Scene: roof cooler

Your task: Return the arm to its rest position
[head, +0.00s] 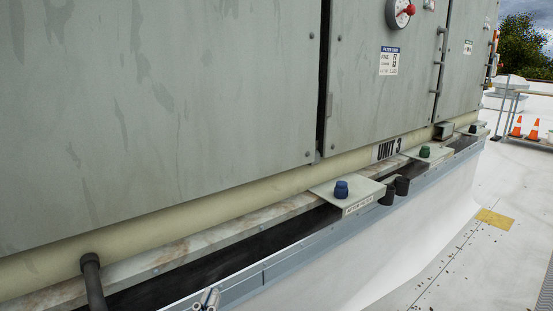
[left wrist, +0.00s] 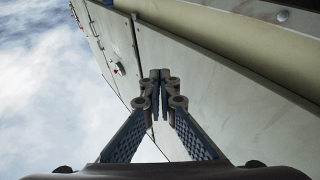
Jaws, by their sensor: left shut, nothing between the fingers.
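My left gripper (head: 208,299) shows only at the bottom edge of the head view, in front of the metal ledge below the cooler. In the left wrist view its two fingers (left wrist: 158,88) come together at the tips, shut with nothing between them. The fingers point up along the grey cooler wall (left wrist: 215,95), with cloudy sky to the left. The rest of my left arm is outside the head view. My right gripper is in neither view.
The large grey cooler (head: 170,100) fills the upper left. Blue (head: 341,190) and green (head: 424,151) knobs sit on ledge plates near black pipe stubs (head: 402,185). A dark bent pipe (head: 92,280) stands at lower left. Orange cones (head: 517,126) stand far right. The white roof at right is mostly clear.

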